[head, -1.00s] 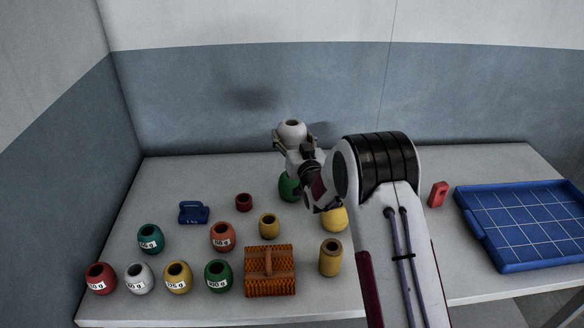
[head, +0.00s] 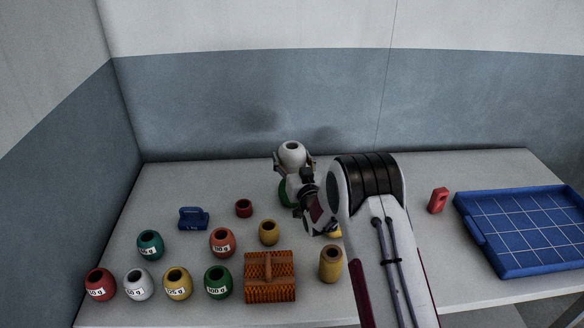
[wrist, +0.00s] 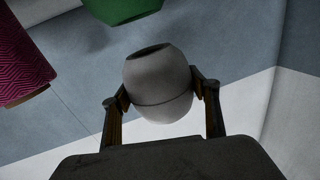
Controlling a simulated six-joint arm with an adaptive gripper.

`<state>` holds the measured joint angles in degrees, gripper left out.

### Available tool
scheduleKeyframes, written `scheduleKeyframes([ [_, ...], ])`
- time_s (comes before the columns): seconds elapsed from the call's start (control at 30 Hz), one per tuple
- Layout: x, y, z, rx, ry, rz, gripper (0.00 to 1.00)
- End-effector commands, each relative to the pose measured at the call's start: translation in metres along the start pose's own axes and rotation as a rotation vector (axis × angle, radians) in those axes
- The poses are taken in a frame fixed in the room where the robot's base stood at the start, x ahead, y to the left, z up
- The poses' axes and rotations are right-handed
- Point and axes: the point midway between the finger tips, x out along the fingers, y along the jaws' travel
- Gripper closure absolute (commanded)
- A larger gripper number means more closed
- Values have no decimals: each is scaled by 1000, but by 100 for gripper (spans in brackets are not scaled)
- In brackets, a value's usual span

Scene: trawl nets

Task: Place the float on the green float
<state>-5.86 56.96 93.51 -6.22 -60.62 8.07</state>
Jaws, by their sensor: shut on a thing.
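The white float (head: 292,152) is held upright in my gripper (head: 293,162), near the back of the table. In the wrist view the same float (wrist: 158,88) looks grey, with a dark hole, and a finger presses on each side. The green float (head: 284,192) stands below it on the table, partly hidden by my wrist. The green float also shows in the wrist view (wrist: 122,10), cut by the top edge, with a gap between it and the held float.
A dark red ring (head: 244,208) and blue weight (head: 194,218) lie to the left. A blue gridded tray (head: 478,238) and red block (head: 438,200) are right. A magenta patterned thing (wrist: 22,60) shows in the wrist view.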

Motion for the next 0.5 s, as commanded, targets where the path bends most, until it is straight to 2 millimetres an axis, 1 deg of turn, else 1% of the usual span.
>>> scheduleKeyframes([
  [0.23, 0, 2, 24, 0, -1, 0, 64],
  [0.4, 0, 3, 32, 0, 1, 0, 64],
  [0.5, 0, 3, 32, 0, 2, 0, 64],
])
